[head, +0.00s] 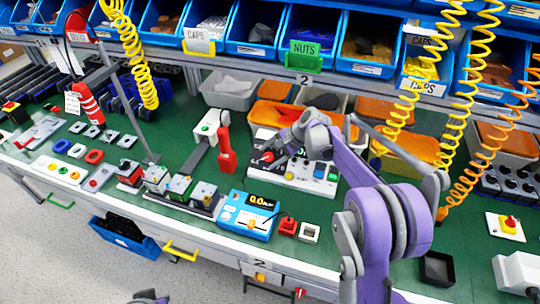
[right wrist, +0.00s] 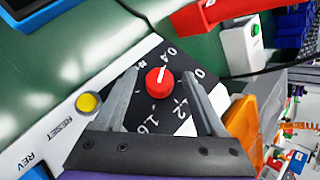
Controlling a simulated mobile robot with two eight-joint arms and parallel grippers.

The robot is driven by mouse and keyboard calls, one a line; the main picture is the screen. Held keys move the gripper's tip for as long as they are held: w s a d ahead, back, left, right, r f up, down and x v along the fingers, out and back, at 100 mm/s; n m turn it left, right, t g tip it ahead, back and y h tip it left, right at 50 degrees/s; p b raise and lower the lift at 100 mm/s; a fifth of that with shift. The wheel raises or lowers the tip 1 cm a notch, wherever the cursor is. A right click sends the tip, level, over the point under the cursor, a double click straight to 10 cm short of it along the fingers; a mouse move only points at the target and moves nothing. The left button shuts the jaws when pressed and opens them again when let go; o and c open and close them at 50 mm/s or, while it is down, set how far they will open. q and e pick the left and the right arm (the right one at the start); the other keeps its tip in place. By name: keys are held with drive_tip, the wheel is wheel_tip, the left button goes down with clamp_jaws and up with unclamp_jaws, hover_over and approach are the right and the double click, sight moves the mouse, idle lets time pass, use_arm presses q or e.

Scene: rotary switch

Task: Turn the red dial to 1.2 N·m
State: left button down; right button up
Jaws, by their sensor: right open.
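The red dial (right wrist: 160,83) sits on a dark scale plate in the right wrist view. Its white mark points up, towards the 0.4 label. The 1.2 label shows below right of the dial and 1.6 below it; a label starting with 0 is partly hidden by a finger. My right gripper (right wrist: 161,73) is open, one finger on each side of the dial, with gaps visible. In the head view the dial (head: 268,156) is small beside my right gripper (head: 273,155), at the left of the white control panel (head: 296,181).
A yellow button (right wrist: 87,103) marked RESET is near the left finger. A red tool (head: 226,150) stands left of the panel, and a blue meter (head: 249,213) lies in front. Orange bins (head: 408,152) stand behind. Yellow coiled hoses (head: 478,70) hang at the right.

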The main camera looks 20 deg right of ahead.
clamp_jaws()
idle(0.4)
